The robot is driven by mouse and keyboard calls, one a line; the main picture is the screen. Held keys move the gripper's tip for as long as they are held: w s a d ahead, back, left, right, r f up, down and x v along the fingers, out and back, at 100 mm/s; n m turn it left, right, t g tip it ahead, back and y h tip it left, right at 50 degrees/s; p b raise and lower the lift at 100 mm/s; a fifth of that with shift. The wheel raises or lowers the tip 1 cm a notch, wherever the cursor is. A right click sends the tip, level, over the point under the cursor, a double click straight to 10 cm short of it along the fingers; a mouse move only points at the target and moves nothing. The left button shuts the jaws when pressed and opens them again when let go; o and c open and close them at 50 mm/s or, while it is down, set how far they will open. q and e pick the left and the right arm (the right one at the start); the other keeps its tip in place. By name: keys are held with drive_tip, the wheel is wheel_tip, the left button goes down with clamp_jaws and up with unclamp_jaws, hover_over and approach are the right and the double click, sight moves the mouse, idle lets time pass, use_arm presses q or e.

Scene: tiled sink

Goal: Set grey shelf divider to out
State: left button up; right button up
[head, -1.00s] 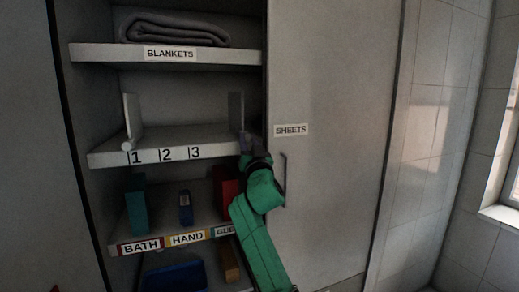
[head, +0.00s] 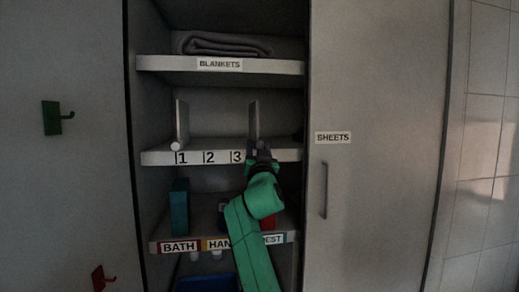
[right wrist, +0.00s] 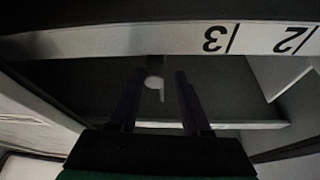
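The grey shelf divider (head: 253,118) stands upright on the middle shelf (head: 160,157), just right of the label 3. My right gripper (head: 260,148) is at the shelf's front edge, at the divider's lower front end. Its dark fingers hide that end in the head view. In the right wrist view, the two fingers (right wrist: 158,85) are apart, and a small pale round knob (right wrist: 153,83) shows between them with gaps on both sides. I cannot tell whether either finger touches it. My left gripper is not in view.
A second divider (head: 181,122) with a round white front end stands by the label 1. A folded blanket (head: 225,45) lies on the shelf above. A teal box (head: 179,206) stands on the shelf below. A door with a handle (head: 324,190) closes the right side.

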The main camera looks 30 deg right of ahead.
drive_tip(key=shift+s, duration=0.1)
drive_tip(key=shift+s+a+f, duration=0.1)
drive_tip(key=shift+s+f, duration=0.1)
drive_tip(key=shift+s, duration=0.05)
drive_tip(key=b+v, duration=0.7)
drive_tip(key=v, duration=0.7)
